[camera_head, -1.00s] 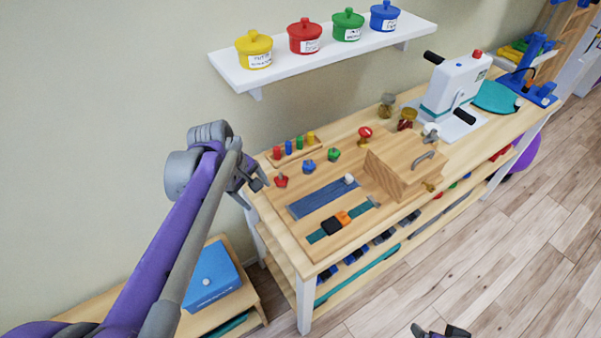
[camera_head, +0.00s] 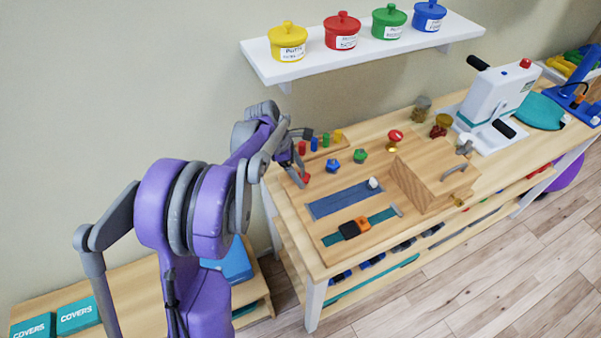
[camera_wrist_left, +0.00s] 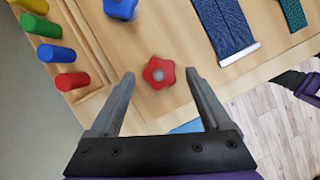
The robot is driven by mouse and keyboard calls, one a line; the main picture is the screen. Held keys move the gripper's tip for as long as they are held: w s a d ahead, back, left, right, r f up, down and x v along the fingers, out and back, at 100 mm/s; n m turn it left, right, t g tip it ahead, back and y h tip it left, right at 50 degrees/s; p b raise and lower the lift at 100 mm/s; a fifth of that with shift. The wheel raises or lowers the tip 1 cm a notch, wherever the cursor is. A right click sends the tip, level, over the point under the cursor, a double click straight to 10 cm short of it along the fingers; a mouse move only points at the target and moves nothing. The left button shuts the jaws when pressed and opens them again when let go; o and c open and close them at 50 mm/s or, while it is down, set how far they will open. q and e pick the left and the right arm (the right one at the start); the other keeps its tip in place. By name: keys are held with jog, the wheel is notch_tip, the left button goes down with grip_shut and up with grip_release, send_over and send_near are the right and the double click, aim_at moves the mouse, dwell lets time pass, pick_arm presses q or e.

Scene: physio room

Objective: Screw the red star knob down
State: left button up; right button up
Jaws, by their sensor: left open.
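The red star knob (camera_wrist_left: 159,73) sits on the wooden board near its edge. In the left wrist view it lies between the two fingertips of my left gripper (camera_wrist_left: 160,76), with a gap on each side. In the head view the red knob (camera_head: 306,178) shows just beside the left gripper (camera_head: 298,170), partly hidden by it. My left gripper is open and empty, reaching over the board's left end.
A blue knob (camera_head: 333,166) and a green knob (camera_head: 360,156) stand to the right. Several coloured pegs (camera_wrist_left: 47,52) stand in a rack close to the left finger. A blue strap (camera_head: 345,199) lies in front. A wooden box (camera_head: 433,180) stands farther right.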

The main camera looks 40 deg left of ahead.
pick_arm(q)
jog(key=shift+w+d+f, duration=0.1)
jog(key=shift+f, duration=0.25)
grip_shut()
jog(key=shift+m, duration=0.3)
jog(key=m+g, duration=0.1)
jog(key=m, duration=0.1)
jog(key=shift+w+m+h+b, duration=0.1)
jog(key=shift+m+h+b, duration=0.2)
jog(key=shift+w+m+g, duration=0.1)
jog(key=shift+m+g, duration=0.4)
jog(key=shift+m, duration=0.9)
